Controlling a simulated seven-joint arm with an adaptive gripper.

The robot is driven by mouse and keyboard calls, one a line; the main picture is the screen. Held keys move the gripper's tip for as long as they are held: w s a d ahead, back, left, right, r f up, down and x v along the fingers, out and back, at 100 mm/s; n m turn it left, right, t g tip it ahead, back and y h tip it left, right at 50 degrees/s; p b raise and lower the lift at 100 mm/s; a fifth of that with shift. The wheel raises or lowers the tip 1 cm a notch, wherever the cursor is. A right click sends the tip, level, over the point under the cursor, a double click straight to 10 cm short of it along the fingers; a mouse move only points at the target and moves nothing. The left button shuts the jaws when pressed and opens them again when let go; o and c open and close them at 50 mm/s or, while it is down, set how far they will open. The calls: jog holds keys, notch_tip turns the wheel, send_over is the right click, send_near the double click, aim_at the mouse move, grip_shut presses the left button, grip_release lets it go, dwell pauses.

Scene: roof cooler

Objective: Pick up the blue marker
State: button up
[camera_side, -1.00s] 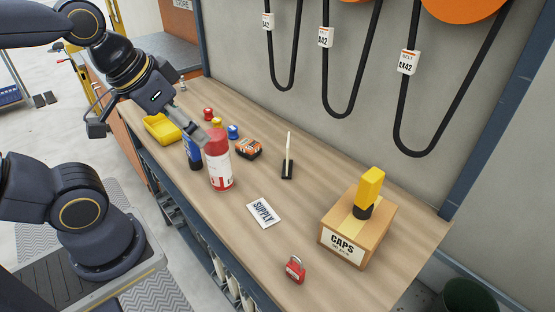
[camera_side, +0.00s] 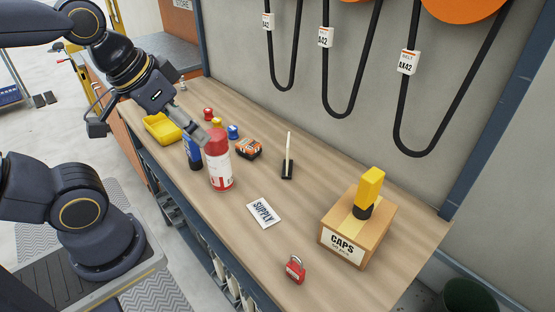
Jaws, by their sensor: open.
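The blue marker (camera_side: 191,147) stands upright on the bench, with a blue body and a dark lower end.
A yellow bin (camera_side: 161,128) is at left. Small spools (camera_side: 233,131), an orange-black box (camera_side: 249,149) and a brush on a black base (camera_side: 287,170) stand behind.

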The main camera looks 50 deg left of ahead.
dwell(0.3)
jog(key=w+r+n+t, duration=0.1)
jog(key=w+r, duration=0.3)
jog(key=r, duration=0.1)
jog(key=n+g+y, duration=0.2)
jog(key=n+g, duration=0.2)
jog(key=n, duration=0.4)
send_over(232, 128)
jog(key=s, duration=0.1)
jog(key=f, duration=2.6)
jog(key=shift+s+d+f, duration=0.15)
jog(key=shift+d, duration=0.25)
jog(key=x, duration=0.6)
jog(key=shift+d, duration=0.1)
jog(key=c, duration=1.3)
